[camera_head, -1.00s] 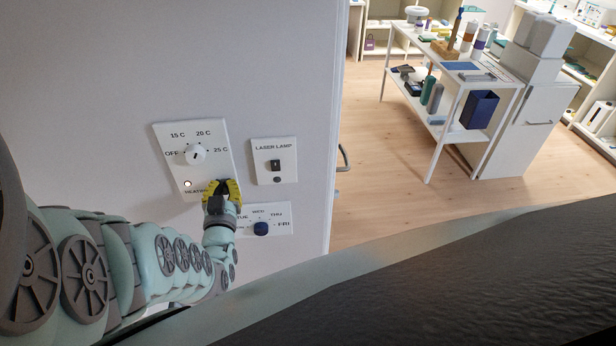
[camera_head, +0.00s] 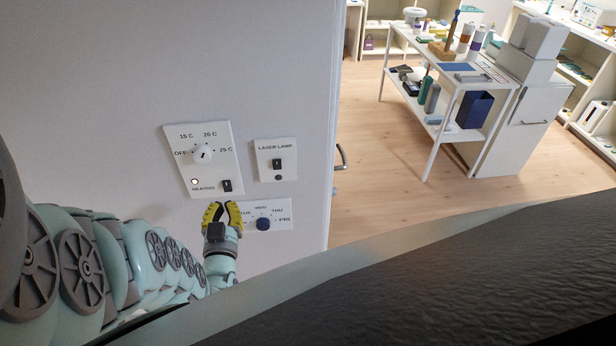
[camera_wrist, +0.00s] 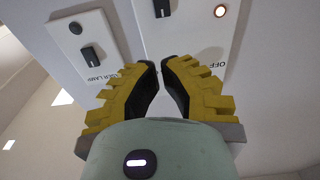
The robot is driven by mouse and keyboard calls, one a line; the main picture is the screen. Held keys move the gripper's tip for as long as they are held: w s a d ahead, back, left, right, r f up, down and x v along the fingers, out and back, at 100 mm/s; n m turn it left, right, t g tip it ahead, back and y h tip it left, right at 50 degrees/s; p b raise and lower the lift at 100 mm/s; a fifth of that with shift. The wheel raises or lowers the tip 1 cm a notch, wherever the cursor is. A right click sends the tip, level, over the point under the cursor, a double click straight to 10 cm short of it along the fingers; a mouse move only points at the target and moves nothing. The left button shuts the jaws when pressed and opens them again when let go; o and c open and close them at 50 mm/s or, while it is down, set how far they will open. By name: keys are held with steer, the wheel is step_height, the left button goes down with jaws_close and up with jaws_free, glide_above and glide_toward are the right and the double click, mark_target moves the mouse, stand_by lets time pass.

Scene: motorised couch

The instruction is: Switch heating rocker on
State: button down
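The white heating panel (camera_head: 181,167) is on the wall in the head view, with a temperature knob (camera_head: 203,153) pointing up to the right. Its small black rocker (camera_head: 227,186) is at the lower right and also shows at the top edge of the wrist view (camera_wrist: 161,8). The indicator lamp (camera_head: 194,181) glows pale with an orange rim in the wrist view (camera_wrist: 220,11). My yellow gripper (camera_head: 222,206) is just below the rocker and apart from it in the head view. Its fingertips (camera_wrist: 159,63) come together with a thin gap, holding nothing.
The laser lamp panel (camera_head: 264,172) with a black rocker (camera_head: 277,164) is to the right. A weekday panel with a blue knob (camera_head: 263,224) is below, close beside my gripper. A dark padded surface (camera_head: 480,280) fills the lower right. A white trolley (camera_head: 445,125) stands beyond.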

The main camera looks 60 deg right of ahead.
steer(key=shift+r+v, duration=0.25)
steer(key=shift+v, duration=0.8)
steer(key=shift+r+v, duration=0.25)
steer(key=shift+v, duration=0.85)
